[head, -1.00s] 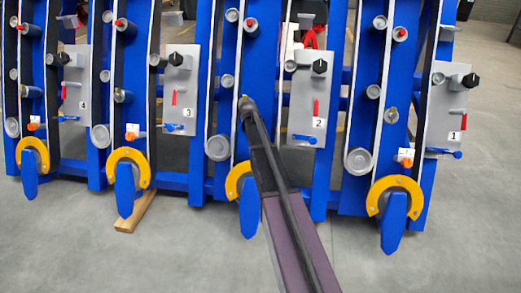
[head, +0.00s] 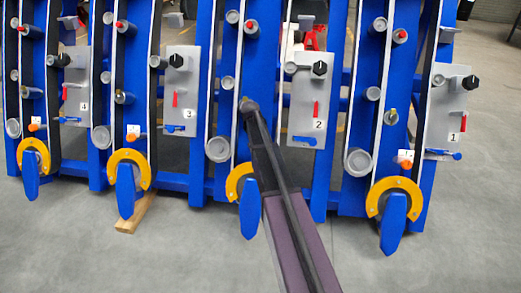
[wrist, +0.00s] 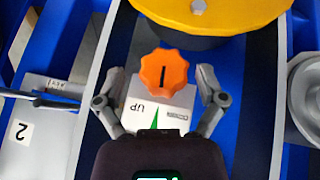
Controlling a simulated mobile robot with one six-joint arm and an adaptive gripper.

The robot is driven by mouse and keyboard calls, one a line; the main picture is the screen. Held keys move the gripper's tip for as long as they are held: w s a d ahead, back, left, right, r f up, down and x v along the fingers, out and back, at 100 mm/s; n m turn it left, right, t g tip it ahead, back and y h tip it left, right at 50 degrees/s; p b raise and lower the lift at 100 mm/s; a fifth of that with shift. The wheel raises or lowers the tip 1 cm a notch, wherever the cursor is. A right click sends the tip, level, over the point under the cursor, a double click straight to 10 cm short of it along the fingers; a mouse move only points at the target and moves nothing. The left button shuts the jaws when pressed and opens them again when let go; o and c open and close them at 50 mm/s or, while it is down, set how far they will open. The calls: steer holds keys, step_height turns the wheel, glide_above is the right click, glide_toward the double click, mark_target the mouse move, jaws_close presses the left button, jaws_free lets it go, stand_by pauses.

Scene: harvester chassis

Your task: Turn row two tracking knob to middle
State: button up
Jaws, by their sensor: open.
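The orange tracking knob (wrist: 163,72) shows in the wrist view. It has a scalloped edge and a short black line on its face, which runs nearly straight up and down in the picture. Its white plate (wrist: 160,103) carries UP at left, DOWN at right and a green wedge, all upside down in this view. My gripper (wrist: 160,78) is open, with one finger on each side of the knob and a gap on both sides. In the head view my arm hides this knob, beside the row two panel (head: 301,90) marked 2.
A yellow curved guard (wrist: 215,12) lies just beyond the knob. A blue lever (wrist: 45,99) is at left and a grey roller (wrist: 305,95) at right. Rows one, three and four have similar orange knobs, such as row one's (head: 406,162).

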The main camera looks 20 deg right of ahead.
step_height(320, 180, up, 13)
steer(key=s+d+m+t+y+p, duration=0.1)
steer(key=m+t+y+p, duration=0.1)
steer(key=p, duration=1)
steer(key=shift+s+d+m+y, duration=0.3)
steer(key=shift+y, duration=0.6)
steer(key=shift+f, duration=0.3)
steer(key=f+b, duration=0.4)
steer(key=w+a+f+b, duration=0.1)
steer(key=f+b, duration=0.8)
steer(key=shift+w+a+f, duration=0.15)
steer(key=shift+w+a, duration=0.1)
steer(key=shift+a, duration=0.15)
steer(key=shift+c, duration=0.2)
steer(key=shift+b, duration=0.3)
steer(key=c, duration=1.1)
